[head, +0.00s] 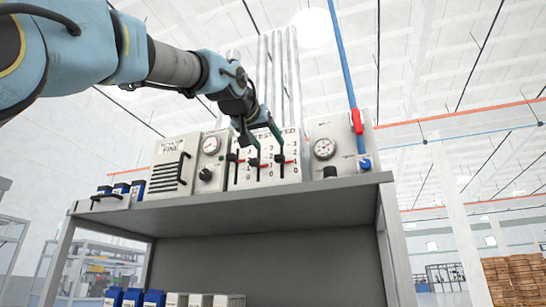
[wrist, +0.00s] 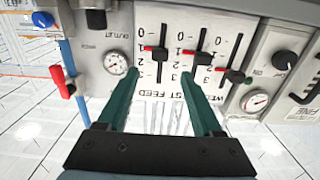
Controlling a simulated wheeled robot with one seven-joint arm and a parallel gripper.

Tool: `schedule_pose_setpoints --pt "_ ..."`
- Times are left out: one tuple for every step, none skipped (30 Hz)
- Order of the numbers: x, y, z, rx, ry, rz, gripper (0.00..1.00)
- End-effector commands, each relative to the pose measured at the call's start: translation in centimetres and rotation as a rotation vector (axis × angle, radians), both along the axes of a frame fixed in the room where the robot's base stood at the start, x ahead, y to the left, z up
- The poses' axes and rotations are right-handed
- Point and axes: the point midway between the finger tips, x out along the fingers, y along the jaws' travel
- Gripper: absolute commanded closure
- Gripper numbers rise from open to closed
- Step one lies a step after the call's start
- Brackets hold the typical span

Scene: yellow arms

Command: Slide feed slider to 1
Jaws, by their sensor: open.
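A white panel (head: 268,172) carries three vertical sliders with black handles and red pointers; it appears upside down in the wrist view. The feed slider (wrist: 160,54) is the left one there, above the word FEED, and the rightmost one in the head view (head: 279,161). Its red pointer looks close to the 1 mark, but the exact reading is too small to tell. My gripper (wrist: 159,73) has green fingers, open and empty, spread to either side of the feed slider's line. In the head view my gripper (head: 270,143) is in front of the panel's upper part. Contact with the handle is not visible.
The middle slider (wrist: 202,56) stands close beside the feed slider. A gauge (wrist: 116,63) and a red valve handle (wrist: 61,80) with a blue pipe are on the other side. The panels stand on a grey shelf (head: 230,207).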

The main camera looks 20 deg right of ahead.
Motion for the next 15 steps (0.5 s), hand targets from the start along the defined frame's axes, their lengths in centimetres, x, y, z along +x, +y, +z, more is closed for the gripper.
schedule_pose_setpoints --pt "-0.6 0.6 -0.3 -0.001 -0.001 0.001 0.32" --pt "-0.9 0.9 -0.2 -0.001 -0.001 0.001 0.32" --pt "-1.2 1.2 -0.1 -0.001 -0.001 0.001 0.32" --pt "-1.4 1.3 -0.1 -0.001 -0.001 0.000 0.32" --pt "-1.5 1.5 -0.1 0.000 0.000 0.001 0.32" --pt "-1.7 1.6 -0.1 0.000 0.000 0.001 0.32" --pt "-1.8 1.7 -0.1 0.000 0.000 0.001 0.32" --pt "-1.9 1.7 -0.1 0.001 0.001 0.001 0.32" --pt "-1.9 1.8 0.0 0.001 0.001 0.001 0.32" --pt "-1.9 1.8 0.0 0.001 0.001 0.001 0.32" --pt "-1.9 1.8 0.0 0.001 0.001 0.000 0.32" --pt "-1.9 1.8 0.0 0.001 0.001 0.000 0.32" --pt "-1.9 1.8 0.0 0.001 0.001 0.000 0.32" --pt "-1.9 1.8 0.0 0.001 0.001 0.000 0.32" --pt "-1.9 1.8 0.0 0.001 0.001 0.000 0.32"
